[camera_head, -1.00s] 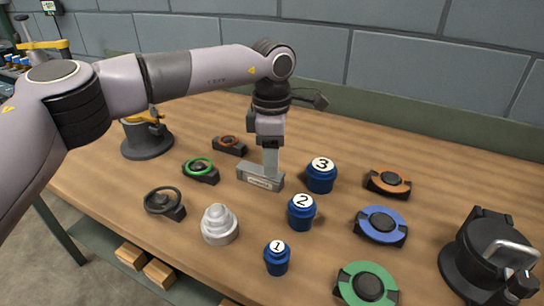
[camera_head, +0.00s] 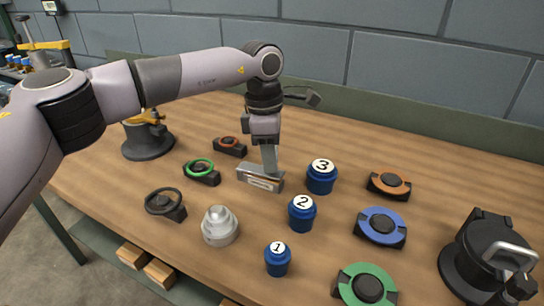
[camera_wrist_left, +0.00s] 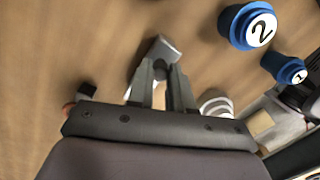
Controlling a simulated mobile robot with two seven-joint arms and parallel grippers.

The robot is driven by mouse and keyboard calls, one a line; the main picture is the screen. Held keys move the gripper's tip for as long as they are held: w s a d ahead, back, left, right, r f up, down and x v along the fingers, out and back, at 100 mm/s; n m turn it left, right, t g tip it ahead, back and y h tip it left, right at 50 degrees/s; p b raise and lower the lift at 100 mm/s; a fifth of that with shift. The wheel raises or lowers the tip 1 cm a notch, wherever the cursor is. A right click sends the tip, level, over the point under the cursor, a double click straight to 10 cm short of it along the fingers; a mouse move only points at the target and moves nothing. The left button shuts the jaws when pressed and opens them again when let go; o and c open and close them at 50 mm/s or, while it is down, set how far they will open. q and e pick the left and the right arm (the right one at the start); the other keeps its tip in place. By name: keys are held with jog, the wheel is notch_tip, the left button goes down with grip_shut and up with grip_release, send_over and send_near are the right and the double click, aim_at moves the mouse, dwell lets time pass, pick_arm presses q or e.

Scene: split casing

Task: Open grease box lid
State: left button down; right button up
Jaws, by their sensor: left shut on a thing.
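The grease box (camera_head: 258,182) is a small grey metal block with a label on its front, lying on the wooden bench. My left gripper (camera_head: 270,170) comes down on its top right end, leaning slightly, shut on the lid there. In the left wrist view the fingers (camera_wrist_left: 161,82) reach to a grey metal piece (camera_wrist_left: 162,50), part of it hidden by them. I cannot tell how far the lid is raised. My right gripper is not in view.
Blue numbered jars, 3 (camera_head: 321,178), 2 (camera_head: 301,214) and 1 (camera_head: 277,260), stand to the right and in front. A silver stepped piece (camera_head: 219,226) stands in front. Coloured ring fixtures, such as the blue one (camera_head: 381,227), and a black lidded pot (camera_head: 484,258) are further right.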

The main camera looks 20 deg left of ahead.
aim_at(255, 168)
pick_arm(q)
jog(key=r+h, duration=0.1)
jog(key=a+h+p, duration=0.1)
jog(key=h, duration=0.1)
jog(key=shift+w+a+r+g, duration=0.2)
jog(key=shift+a+r+g, duration=0.1)
jog(key=shift+r, duration=0.05)
jog(key=shift+w+a+r+g+h, duration=0.15)
jog(key=shift+a+r+h, duration=0.15)
jog(key=shift+a+h, duration=0.3)
jog(key=shift+a+r+g+h, duration=0.15)
jog(key=shift+a+r+h, duration=0.2)
jog(key=shift+h, duration=0.45)
jog(key=c, duration=1)
grip_release()
jog(key=shift+v, duration=3.6)
jog(key=shift+f, duration=0.1)
jog(key=shift+c, duration=0.2)
